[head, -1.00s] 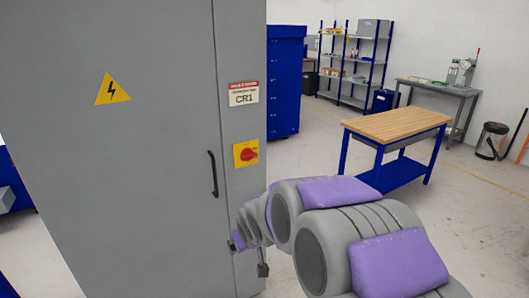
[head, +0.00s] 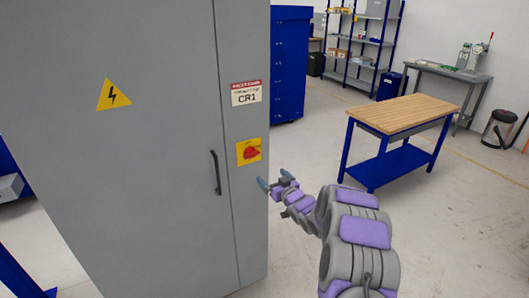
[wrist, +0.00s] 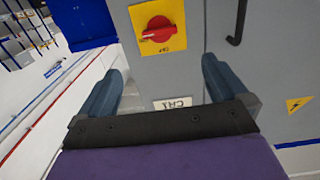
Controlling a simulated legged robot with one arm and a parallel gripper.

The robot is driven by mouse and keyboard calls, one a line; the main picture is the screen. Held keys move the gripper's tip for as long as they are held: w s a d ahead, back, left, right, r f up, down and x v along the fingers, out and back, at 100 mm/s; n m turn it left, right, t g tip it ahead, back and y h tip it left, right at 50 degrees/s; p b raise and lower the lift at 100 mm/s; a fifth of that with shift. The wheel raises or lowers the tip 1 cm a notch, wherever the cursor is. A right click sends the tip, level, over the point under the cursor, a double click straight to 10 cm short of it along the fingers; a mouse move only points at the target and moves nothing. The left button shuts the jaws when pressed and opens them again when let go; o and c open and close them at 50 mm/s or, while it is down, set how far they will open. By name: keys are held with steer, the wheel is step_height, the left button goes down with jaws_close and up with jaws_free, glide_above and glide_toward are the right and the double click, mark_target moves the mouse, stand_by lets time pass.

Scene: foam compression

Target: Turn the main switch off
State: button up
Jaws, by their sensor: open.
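The main switch is a red rotary knob (head: 251,153) on a yellow plate (head: 242,159), on the front of a grey cabinet (head: 165,210). In the wrist view the red knob (wrist: 158,29) shows near the top, ahead of my fingers, its plate partly cut off by the frame edge. My gripper (head: 273,179) is open and empty, just below and right of the switch in the head view. In the wrist view its two blue-grey fingers (wrist: 162,85) are spread wide, apart from the knob.
A black door handle (head: 215,172) is left of the switch. A CR1 label (head: 246,93) sits above it. A wooden-topped workbench (head: 405,113) with blue legs stands at the right.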

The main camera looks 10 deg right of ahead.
glide_toward(253, 155)
steer(key=w, duration=0.2)
steer(key=shift+a+x, duration=0.2)
steer(key=shift+x, duration=2.2)
steer(key=shift+f+x, duration=0.25)
steer(key=shift+x, duration=0.95)
steer(key=shift+w+a, duration=0.1)
steer(key=shift+w+r, duration=0.1)
steer(key=shift+r, duration=0.05)
steer(key=shift+c, duration=0.4)
steer(key=c, duration=0.9)
steer(key=shift+o, duration=0.2)
